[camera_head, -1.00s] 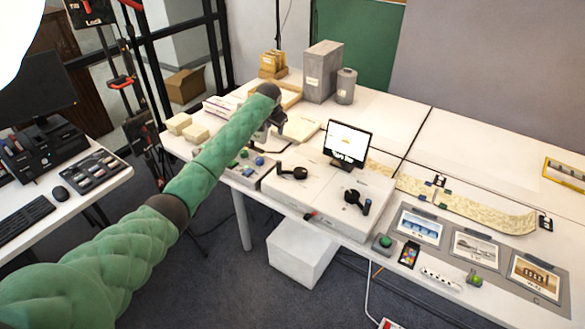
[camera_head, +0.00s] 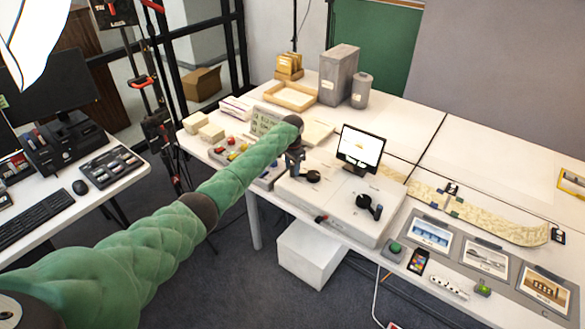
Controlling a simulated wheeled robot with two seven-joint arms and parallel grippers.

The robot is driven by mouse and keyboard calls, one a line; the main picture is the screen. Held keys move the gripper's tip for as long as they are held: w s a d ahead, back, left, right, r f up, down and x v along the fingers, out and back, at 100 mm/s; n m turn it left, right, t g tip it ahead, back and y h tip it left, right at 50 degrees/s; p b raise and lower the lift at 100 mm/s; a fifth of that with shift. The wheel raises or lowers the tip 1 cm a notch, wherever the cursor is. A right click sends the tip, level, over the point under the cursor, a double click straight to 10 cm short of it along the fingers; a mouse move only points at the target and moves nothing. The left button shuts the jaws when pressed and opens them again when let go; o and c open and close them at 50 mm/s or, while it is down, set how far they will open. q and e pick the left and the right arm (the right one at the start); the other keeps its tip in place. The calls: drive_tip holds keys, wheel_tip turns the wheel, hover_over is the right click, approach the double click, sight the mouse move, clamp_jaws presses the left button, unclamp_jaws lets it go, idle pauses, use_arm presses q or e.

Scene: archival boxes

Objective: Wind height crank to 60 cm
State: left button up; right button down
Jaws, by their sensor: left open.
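A flat white box unit (camera_head: 330,202) on the table carries two dark hand cranks. The left crank (camera_head: 312,176) sits near its left back part, and the right crank (camera_head: 370,207) near its right side. I cannot tell from the picture which is the height crank. A small screen (camera_head: 361,146) stands behind the unit; its reading is too small to make out. My left gripper (camera_head: 296,168) is open, pointing down just left of the left crank; whether it touches the handle cannot be told. My right gripper is not in view.
A control panel with coloured knobs (camera_head: 229,151) lies left of the unit. Framed pictures (camera_head: 485,259), a green button (camera_head: 395,248) and a long map strip (camera_head: 480,216) lie to the right. A grey box (camera_head: 338,75) and canister (camera_head: 361,90) stand behind.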

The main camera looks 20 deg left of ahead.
use_arm(q)
drive_tip(key=shift+f, duration=1.05)
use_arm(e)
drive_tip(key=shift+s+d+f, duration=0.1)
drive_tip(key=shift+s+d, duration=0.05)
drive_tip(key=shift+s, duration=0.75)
use_arm(q)
drive_tip(key=shift+r, duration=0.1)
drive_tip(key=c, duration=0.9)
clamp_jaws()
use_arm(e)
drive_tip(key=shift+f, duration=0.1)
